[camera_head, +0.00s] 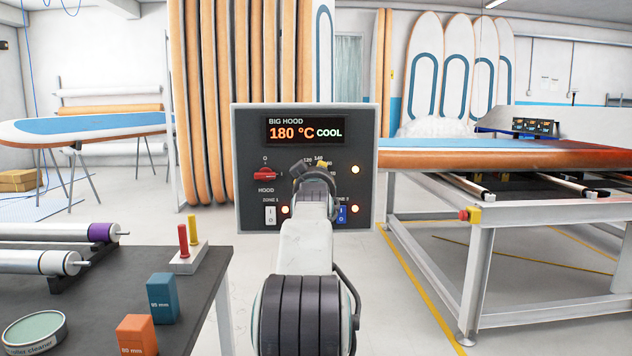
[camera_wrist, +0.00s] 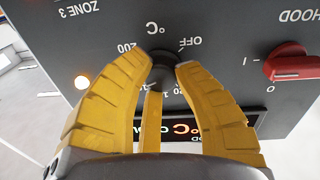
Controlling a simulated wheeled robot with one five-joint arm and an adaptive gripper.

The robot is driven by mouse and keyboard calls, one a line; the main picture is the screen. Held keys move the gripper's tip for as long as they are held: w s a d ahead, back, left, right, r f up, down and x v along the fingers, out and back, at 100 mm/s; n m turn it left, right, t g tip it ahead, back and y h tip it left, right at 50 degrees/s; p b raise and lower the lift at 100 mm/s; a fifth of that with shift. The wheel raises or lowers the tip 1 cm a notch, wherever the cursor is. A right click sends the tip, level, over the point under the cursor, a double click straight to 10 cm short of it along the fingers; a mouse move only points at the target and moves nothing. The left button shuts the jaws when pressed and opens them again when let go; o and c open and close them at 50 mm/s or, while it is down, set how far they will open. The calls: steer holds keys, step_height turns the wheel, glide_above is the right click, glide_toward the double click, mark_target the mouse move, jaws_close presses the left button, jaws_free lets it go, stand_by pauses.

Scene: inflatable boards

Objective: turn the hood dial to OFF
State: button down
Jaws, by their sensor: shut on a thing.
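The hood dial (camera_wrist: 162,58) is a dark round knob on the grey control panel (camera_head: 248,140). In the wrist view, which shows the panel upside down, the yellow fingers of my gripper (camera_wrist: 164,66) are shut on the dial from both sides. OFF and 200 are printed around it. Its pointer is hard to make out, so I cannot tell its exact setting. In the head view my gripper (camera_head: 321,168) and arm hide the dial. The panel display (camera_head: 305,131) reads BIG HOOD, 180 °C and COOL.
A red HOOD switch (camera_head: 265,173) sits left of the dial; it also shows in the wrist view (camera_wrist: 291,62). A dark bench (camera_head: 205,290) stands at left, a metal-framed table (camera_head: 480,270) at right.

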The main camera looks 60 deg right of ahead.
steer(key=shift+n+b, duration=0.4)
steer(key=shift+n, duration=1.4)
steer(key=c, duration=0.9)
jaws_free()
steer(key=shift+w, duration=0.1)
steer(key=shift+f+v, duration=0.2)
steer(key=shift+v, duration=5.8)
steer(key=shift+o, duration=0.2)
